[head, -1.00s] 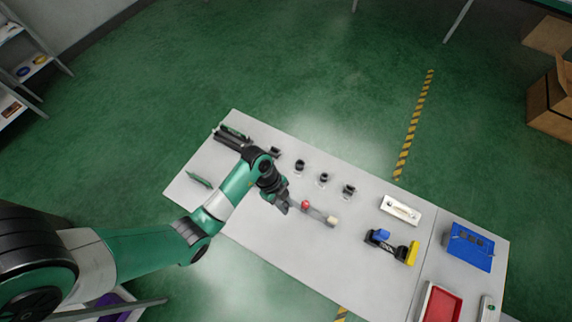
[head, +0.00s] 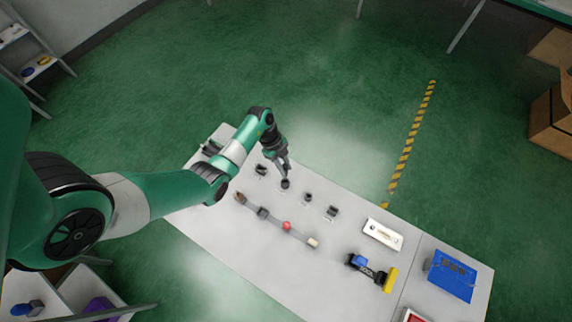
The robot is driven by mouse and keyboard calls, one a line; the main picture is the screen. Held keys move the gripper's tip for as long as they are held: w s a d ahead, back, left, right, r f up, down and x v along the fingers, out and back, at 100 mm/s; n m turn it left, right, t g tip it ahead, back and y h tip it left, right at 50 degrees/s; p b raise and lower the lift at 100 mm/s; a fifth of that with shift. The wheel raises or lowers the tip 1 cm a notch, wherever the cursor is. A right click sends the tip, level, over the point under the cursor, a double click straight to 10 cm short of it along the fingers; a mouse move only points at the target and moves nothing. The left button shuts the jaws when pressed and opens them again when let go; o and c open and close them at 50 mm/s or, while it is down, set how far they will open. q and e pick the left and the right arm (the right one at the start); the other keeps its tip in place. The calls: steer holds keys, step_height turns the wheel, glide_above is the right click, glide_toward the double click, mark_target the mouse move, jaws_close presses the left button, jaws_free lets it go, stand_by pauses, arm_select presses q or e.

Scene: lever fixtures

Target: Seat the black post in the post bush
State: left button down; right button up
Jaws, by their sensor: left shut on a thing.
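My left gripper (head: 286,170) reaches in from the left and points down over the row of small dark fittings on the white table. It is shut on a small dark piece, taken to be the black post, which is hard to tell apart from the dark fingers. The fingertips are right at a black round fitting (head: 285,185), second from the left in the row. I cannot tell whether that fitting is the post bush, or whether the held piece touches it. My right gripper is not in view.
Other dark fittings stand to the left (head: 261,170) and right (head: 308,197). A grey rack in front carries a brown piece (head: 240,197), a dark block (head: 263,213), a red piece (head: 286,226) and a cream piece (head: 313,243).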

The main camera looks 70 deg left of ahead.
arm_select(q)
steer(key=shift+r+p, duration=0.2)
steer(key=shift+p, duration=0.1)
steer(key=shift+w+f+b, duration=0.1)
steer(key=shift+f+b, duration=2.05)
steer(key=shift+f, duration=0.95)
steer(key=shift+r, duration=0.1)
steer(key=shift+p, duration=0.35)
steer(key=shift+p, duration=0.5)
steer(key=shift+f, duration=0.2)
steer(key=shift+f+b, duration=0.35)
steer(key=shift+b, duration=0.05)
